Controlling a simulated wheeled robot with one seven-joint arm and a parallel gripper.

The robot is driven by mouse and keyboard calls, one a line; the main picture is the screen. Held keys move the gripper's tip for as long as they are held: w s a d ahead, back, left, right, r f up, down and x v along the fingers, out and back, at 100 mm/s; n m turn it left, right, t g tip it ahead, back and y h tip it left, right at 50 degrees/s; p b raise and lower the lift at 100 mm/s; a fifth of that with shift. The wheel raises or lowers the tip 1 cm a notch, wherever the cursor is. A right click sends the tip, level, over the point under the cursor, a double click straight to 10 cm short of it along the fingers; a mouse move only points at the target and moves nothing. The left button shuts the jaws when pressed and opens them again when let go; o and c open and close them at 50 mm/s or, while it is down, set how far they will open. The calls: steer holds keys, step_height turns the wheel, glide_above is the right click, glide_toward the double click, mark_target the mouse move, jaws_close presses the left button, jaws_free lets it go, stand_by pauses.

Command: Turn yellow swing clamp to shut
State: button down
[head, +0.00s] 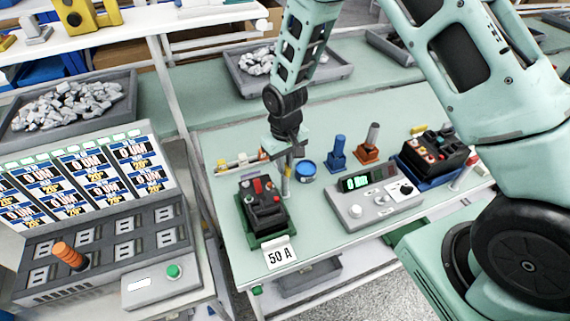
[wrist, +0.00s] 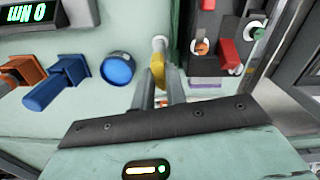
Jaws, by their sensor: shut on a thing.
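The yellow swing clamp (wrist: 157,70) shows between my fingertips in the wrist view, with a pale rounded end just beyond it. My gripper (wrist: 158,84) is shut on it. In the head view my gripper (head: 287,165) points down at the table beside the black breaker (head: 262,205), which sits in a green fixture. There the clamp is mostly hidden by my fingers. The breaker also shows at the right of the wrist view (wrist: 209,62). I cannot tell from these views how far the clamp is turned.
A blue round container (head: 305,168) stands close right of my gripper. Beyond it are a blue tool (head: 337,152), an orange-based tool (head: 369,146) and a grey meter box (head: 375,198). A "50 A" card (head: 280,253) lies at the front edge. Another device (head: 434,152) sits in a blue fixture.

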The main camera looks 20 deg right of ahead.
steer(key=n+b, duration=0.1)
steer(key=n, duration=0.3)
steer(key=shift+n, duration=0.3)
steer(key=n+b, duration=0.1)
steer(key=n, duration=0.2)
steer(key=shift+n, duration=0.4)
steer(key=n, duration=0.3)
steer(key=shift+r, duration=0.1)
steer(key=shift+w+n+p, duration=0.1)
steer(key=shift+n+p, duration=0.3)
steer(key=shift+n, duration=1.6)
steer(key=c, duration=1.4)
jaws_free()
steer(key=shift+c, duration=0.2)
step_height(320, 180, up, 17)
steer(key=b, duration=0.2)
steer(key=shift+r+b, duration=0.15)
steer(key=shift+b, duration=0.25)
